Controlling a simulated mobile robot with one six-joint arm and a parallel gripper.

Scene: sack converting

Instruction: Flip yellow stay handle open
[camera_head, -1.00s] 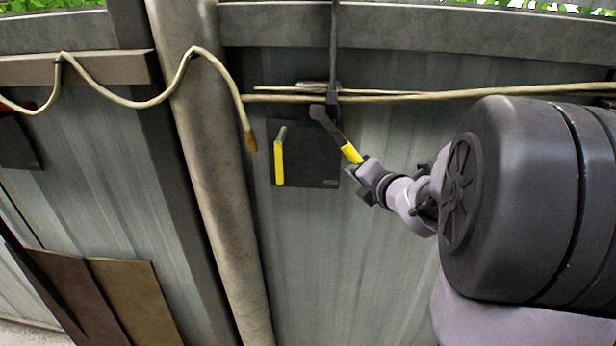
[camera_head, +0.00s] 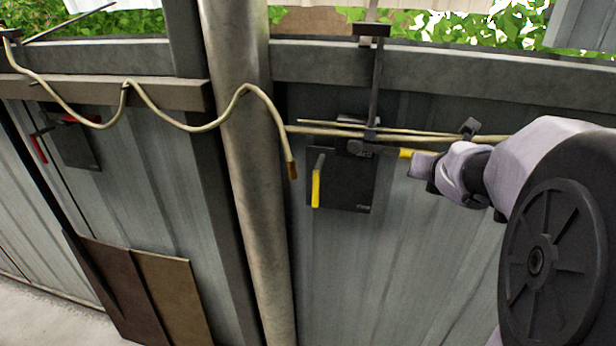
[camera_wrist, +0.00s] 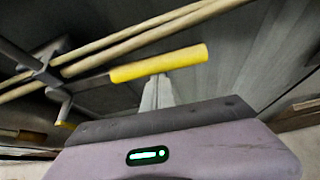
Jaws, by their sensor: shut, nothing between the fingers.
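A dark lever with a yellow grip (camera_head: 405,153) extends right, nearly level, from the dark vertical stay rod (camera_head: 376,85) on the wall. In the wrist view the yellow grip (camera_wrist: 160,64) lies across the upper middle, its dark bar running left to a bracket. My gripper (camera_head: 418,166) is at the grip's right end in the head view. In the wrist view its shut fingers (camera_wrist: 158,92) sit just below the yellow grip, which is not between them. Whether they touch it I cannot tell. A second yellow handle (camera_head: 316,188) hangs down on a dark plate (camera_head: 350,190).
Pale rods or cable (camera_head: 470,139) run across the wall near the lever. A round post (camera_head: 250,200) stands left, with a looping cable (camera_head: 180,123) in front. A red-handled plate (camera_head: 78,140) is farther left. Brown boards (camera_head: 170,290) lean below. The wall below the lever is clear.

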